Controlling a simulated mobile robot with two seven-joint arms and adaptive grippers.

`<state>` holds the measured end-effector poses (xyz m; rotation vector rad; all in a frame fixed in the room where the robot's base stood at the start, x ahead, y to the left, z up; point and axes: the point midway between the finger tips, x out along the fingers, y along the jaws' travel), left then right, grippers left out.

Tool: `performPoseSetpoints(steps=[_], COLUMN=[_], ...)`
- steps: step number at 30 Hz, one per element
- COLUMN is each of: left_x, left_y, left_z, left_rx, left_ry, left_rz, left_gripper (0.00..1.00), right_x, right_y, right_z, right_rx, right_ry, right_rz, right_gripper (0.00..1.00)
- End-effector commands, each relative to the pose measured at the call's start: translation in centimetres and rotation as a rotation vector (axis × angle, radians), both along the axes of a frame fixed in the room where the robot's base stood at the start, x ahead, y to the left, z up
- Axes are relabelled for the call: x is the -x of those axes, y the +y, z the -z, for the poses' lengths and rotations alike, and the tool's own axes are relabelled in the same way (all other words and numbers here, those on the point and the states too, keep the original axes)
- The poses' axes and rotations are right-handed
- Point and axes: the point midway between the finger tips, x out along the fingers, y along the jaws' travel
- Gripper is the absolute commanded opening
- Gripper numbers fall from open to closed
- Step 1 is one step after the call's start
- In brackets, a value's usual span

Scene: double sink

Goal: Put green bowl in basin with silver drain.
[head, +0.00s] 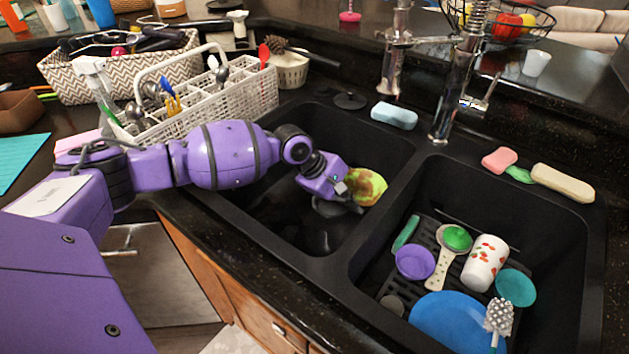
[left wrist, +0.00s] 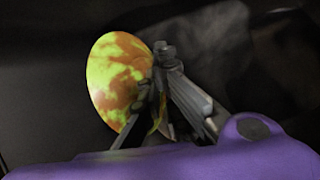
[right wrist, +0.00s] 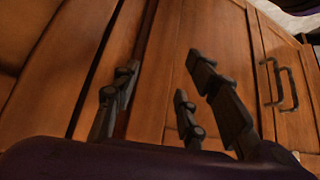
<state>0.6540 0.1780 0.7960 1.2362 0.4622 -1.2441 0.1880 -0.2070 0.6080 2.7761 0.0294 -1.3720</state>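A yellow-green bowl with orange-red patches (head: 367,186) is held over the left basin (head: 285,205); it is the likely green bowl. My left gripper (head: 343,192) is shut on its rim. In the left wrist view, the bowl (left wrist: 115,80) is tilted on edge, with the fingers (left wrist: 160,75) pinching its right side. My right gripper (right wrist: 160,90) is open and empty, before wooden cabinets.
The right basin holds a purple bowl (head: 415,262), a spotted cup (head: 485,263), a teal bowl (head: 516,287), a blue plate (head: 455,322) and a brush (head: 498,318). A divider (head: 385,205) separates the basins. The faucet (head: 450,90) stands behind them.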

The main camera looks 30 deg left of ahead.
Motion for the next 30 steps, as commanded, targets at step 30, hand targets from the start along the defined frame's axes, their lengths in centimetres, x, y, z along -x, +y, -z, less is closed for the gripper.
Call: performPoseSetpoints(steps=[30], left_x=[-1.3], left_y=[-0.7], left_z=[4.3], left_rx=[0.002], left_ry=[-0.006], left_rz=[0.001], left_gripper=[0.23], right_x=[-0.4], right_y=[0.0], right_z=[0.4], right_rx=[0.001], right_ry=[-0.005], right_rz=[-0.004], right_gripper=[0.40])
